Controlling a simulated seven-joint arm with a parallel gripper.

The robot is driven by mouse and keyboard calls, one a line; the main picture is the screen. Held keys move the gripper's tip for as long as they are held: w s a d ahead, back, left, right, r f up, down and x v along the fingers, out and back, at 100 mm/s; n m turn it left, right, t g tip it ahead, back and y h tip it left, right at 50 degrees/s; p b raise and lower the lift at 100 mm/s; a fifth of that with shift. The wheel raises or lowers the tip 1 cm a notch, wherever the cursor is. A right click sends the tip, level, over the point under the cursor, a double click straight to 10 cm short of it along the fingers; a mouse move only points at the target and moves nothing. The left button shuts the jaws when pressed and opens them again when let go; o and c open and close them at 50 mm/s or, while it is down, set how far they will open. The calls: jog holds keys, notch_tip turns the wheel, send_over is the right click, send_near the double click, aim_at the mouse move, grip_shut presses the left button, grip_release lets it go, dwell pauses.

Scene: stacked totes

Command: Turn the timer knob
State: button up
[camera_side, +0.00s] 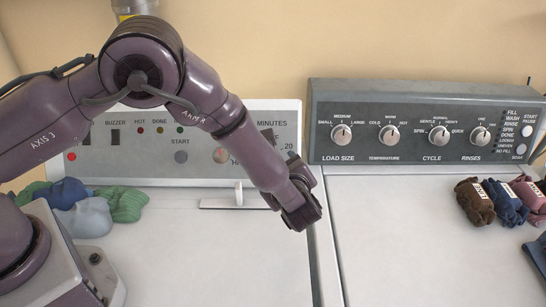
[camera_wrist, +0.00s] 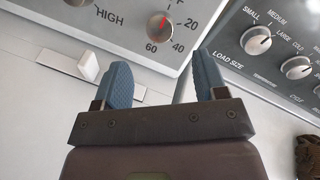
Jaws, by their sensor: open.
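The timer knob (camera_wrist: 160,24) is a round silver knob with a red pointer mark, on the pale left panel beside the numbers 20, 40 and 60. It shows at the top of the wrist view, ahead of my fingers and roughly centred between them. In the side view my arm hides it below the word MINUTES. My gripper (camera_wrist: 161,60) has two blue ribbed fingers spread apart with nothing between them. In the side view my gripper (camera_side: 304,212) hangs in front of the panel, near the gap between the two machines; its fingertips are hard to make out.
A white upright tab (camera_side: 238,193) stands on the left machine's top. The grey right panel (camera_side: 425,100) carries several similar knobs. Green and grey cloths (camera_side: 85,212) lie at left. Rolled dark clothes (camera_side: 475,203) lie at right. The right machine's top (camera_side: 420,250) is mostly clear.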

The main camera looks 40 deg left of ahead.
jog(key=x, duration=0.7)
jog(key=shift+w+a+f, duration=0.15)
jog(key=shift+w+a, duration=0.05)
jog(key=c, duration=0.9)
jog(key=shift+c, duration=0.2)
jog(key=shift+m, duration=0.4)
jog(key=m+t, duration=0.1)
jog(key=m, duration=0.2)
jog(key=m+t, duration=0.1)
jog(key=m, duration=0.2)
jog(key=shift+s, duration=0.1)
jog(key=m, duration=0.3)
jog(key=m+t+h, duration=0.1)
jog(key=m, duration=0.2)
jog(key=shift+m+h, duration=0.3)
